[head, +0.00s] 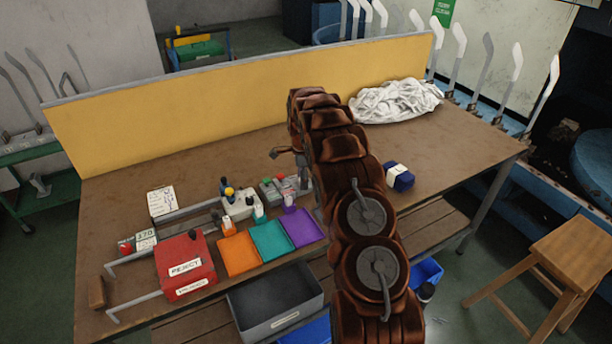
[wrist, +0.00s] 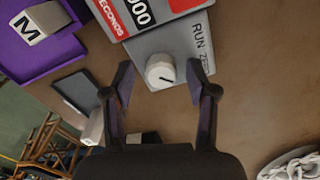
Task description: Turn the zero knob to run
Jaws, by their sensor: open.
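The zero knob (wrist: 160,70) is a round, off-white knob with a dark line across its face, toward the lower right in the wrist view. It sits on a grey panel (wrist: 178,42) printed RUN and, partly hidden, ZERO. My gripper (wrist: 161,77) is open, with one finger on each side of the knob. A gap shows on both sides, and I see no contact. The device with the panel, carrying a red and white label (wrist: 108,14), stands on the bench. In the head view my arm covers the gripper, and I cannot make out the knob.
Purple (head: 299,228), teal (head: 270,241) and orange (head: 238,254) trays lie at the bench front, beside a red REJECT box (head: 184,266). A blue roll (head: 398,177) and white cloth heap (head: 395,100) lie right of my arm. A yellow partition (head: 240,88) runs behind.

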